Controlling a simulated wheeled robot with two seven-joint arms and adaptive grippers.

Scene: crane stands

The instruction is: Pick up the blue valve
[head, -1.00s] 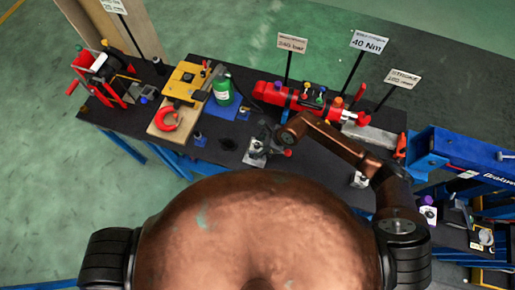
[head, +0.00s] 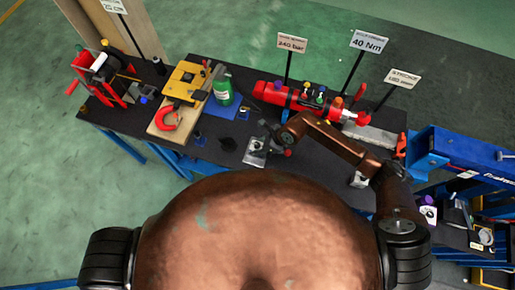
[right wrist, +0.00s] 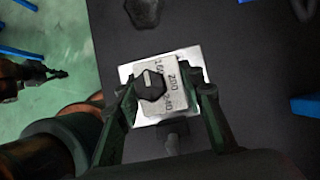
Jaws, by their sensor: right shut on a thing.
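A small blue knob (head: 278,85), which may be the blue valve, sits on top of the red cylinder (head: 315,104) at the back of the table. My right gripper (head: 270,135) is well in front of it and apart from it. In the right wrist view, my right gripper (right wrist: 164,112) is shut on a pale dial block (right wrist: 178,75) with a black six-sided knob (right wrist: 150,85) and printed numbers. The block also shows in the head view (head: 256,152). My left gripper (right wrist: 52,73) seems to show at the left of the wrist view, too small to read.
A blue beam (head: 455,153) is at the right.

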